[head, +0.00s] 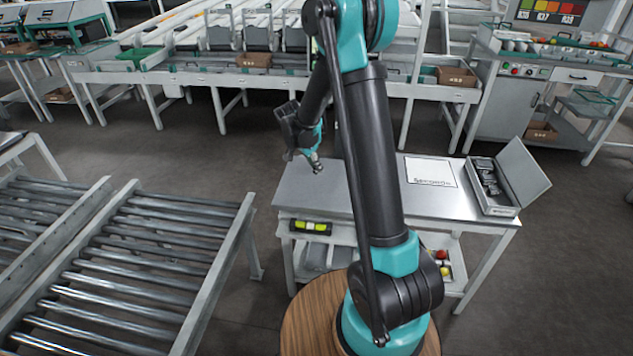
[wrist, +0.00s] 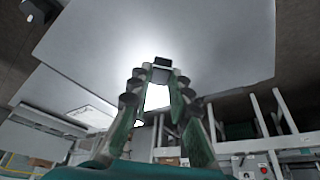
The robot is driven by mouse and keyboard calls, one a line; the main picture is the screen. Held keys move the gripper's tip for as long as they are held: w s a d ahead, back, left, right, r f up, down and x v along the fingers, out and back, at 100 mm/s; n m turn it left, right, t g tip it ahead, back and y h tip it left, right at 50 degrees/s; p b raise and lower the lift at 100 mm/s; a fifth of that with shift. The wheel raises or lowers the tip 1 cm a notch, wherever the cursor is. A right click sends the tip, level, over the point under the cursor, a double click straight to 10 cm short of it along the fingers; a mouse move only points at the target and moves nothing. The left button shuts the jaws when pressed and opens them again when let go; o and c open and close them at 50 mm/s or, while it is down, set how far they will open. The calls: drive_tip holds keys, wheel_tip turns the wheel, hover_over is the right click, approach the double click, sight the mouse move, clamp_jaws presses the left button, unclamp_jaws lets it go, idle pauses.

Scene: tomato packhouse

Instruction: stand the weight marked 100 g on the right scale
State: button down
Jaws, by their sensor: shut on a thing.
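My gripper (head: 312,158) hangs over the left end of the grey metal bench (head: 335,192), shut on a small silvery piece (head: 317,167) that looks like a weight; its marking cannot be read. In the wrist view my gripper's fingers (wrist: 160,78) close in over a large pale grey surface. I cannot tell whether the held piece touches what is below. An open grey case (head: 503,208) with several dark and metallic pieces stands at the bench's right end. A yellow-green display (head: 310,227) sits at the bench's front left. No right scale can be made out; my arm hides the bench's middle.
A white sheet (head: 430,171) lies on the bench left of the case. A roller conveyor (head: 150,255) stands to the left. A lower shelf holds red and yellow fruit (head: 444,268). A sorting line (head: 260,75) runs behind, with free floor between.

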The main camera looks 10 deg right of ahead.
sight(319, 187)
drive_tip(key=shift+f, duration=3.45)
drive_tip(key=c, duration=1.4)
unclamp_jaws()
drive_tip(key=shift+f, duration=0.1)
drive_tip(key=v, duration=1.1)
drive_tip(key=s+d+n+y, duration=0.1)
drive_tip(key=s+n, duration=0.3)
drive_tip(key=s, duration=0.5)
drive_tip(key=s+d+r+n+t+y, duration=0.1)
drive_tip(key=s+d+n, duration=0.3)
drive_tip(key=s, duration=0.5)
drive_tip(key=s+d+n+t+y, duration=0.1)
drive_tip(key=s+d+n+y, duration=0.1)
drive_tip(key=s, duration=0.8)
drive_tip(key=shift+d+r+n, duration=0.15)
drive_tip(key=shift+d+n, duration=0.6)
drive_tip(key=shift+n, duration=0.55)
